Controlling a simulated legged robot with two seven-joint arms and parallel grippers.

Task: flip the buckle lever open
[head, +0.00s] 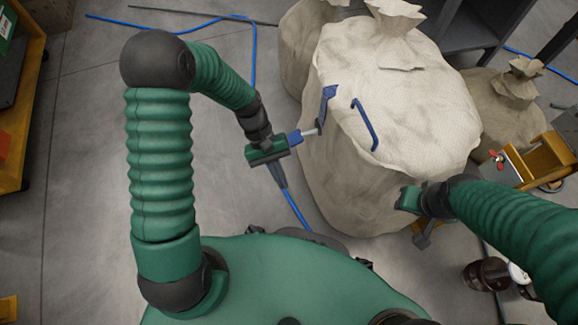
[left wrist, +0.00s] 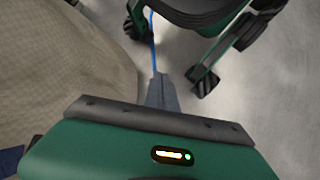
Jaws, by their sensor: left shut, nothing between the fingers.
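A pale sack (head: 395,85) stands in front of me with blue parts at its left upper side. One is a flat blue plate (head: 327,105); a short grey rod runs from it to a blue block (head: 295,138). A separate blue bar (head: 366,127) lies on the sack's face. I cannot tell which of these is the buckle lever. My left gripper (head: 281,181) is shut and empty, just left of the sack, its body beside the blue block. Its closed fingers (left wrist: 162,92) point at the floor in the left wrist view. My right gripper (head: 412,203) is at the sack's lower right; its fingers are unclear.
More sacks stand behind and to the right (head: 505,100). A yellow-orange frame (head: 540,165) with a red knob is at the right. Shelving (head: 20,110) stands at the far left. A blue hose (head: 252,60) crosses the grey floor. The floor left of the sack is mostly clear.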

